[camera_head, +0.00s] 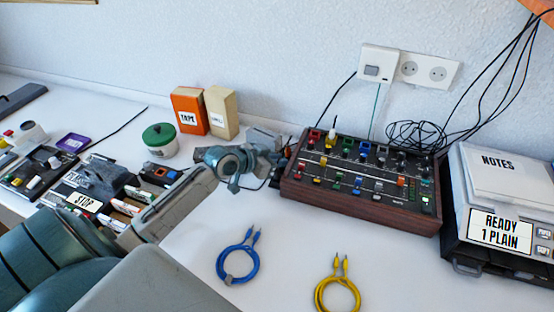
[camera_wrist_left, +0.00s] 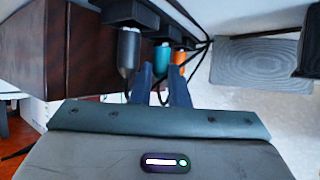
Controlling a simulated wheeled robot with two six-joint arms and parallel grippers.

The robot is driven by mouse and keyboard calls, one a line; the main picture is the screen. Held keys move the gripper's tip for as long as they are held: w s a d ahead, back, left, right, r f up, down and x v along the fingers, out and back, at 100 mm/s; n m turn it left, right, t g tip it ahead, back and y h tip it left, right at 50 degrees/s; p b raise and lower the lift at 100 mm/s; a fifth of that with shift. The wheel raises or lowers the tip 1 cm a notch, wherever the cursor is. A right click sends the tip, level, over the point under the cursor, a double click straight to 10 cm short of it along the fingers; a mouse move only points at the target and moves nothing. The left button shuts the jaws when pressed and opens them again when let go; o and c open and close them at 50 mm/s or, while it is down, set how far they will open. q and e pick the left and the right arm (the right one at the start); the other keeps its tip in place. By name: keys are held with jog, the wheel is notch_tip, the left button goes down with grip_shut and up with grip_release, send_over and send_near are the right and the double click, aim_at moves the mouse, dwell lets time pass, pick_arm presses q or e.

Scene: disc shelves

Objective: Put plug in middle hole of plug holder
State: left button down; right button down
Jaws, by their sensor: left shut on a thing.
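My left gripper (camera_head: 282,157) reaches the left end of the wooden-sided control box (camera_head: 350,202). In the left wrist view its two dark fingers (camera_wrist_left: 160,78) are shut around a teal plug (camera_wrist_left: 161,57). A grey plug (camera_wrist_left: 128,50) is to the left of the fingers and an orange plug (camera_wrist_left: 179,60) is close on the right. The plugs' upper ends meet a black part (camera_wrist_left: 128,12) beside the box; I cannot tell whether the teal one is seated. The plug holder's holes cannot be made out. My right gripper is out of view.
Blue (camera_head: 238,262) and yellow (camera_head: 338,290) cables lie coiled in front of the box. A grey device (camera_head: 500,250) stands at right. Orange (camera_head: 189,110) and cream (camera_head: 221,112) boxes and a green-lidded jar (camera_head: 159,140) stand behind my arm. The front table is mostly clear.

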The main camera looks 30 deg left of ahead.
pick_arm(q)
jog(key=shift+f, duration=0.15)
jog(key=c, duration=1.8)
grip_release()
jog(key=shift+o, duration=0.6)
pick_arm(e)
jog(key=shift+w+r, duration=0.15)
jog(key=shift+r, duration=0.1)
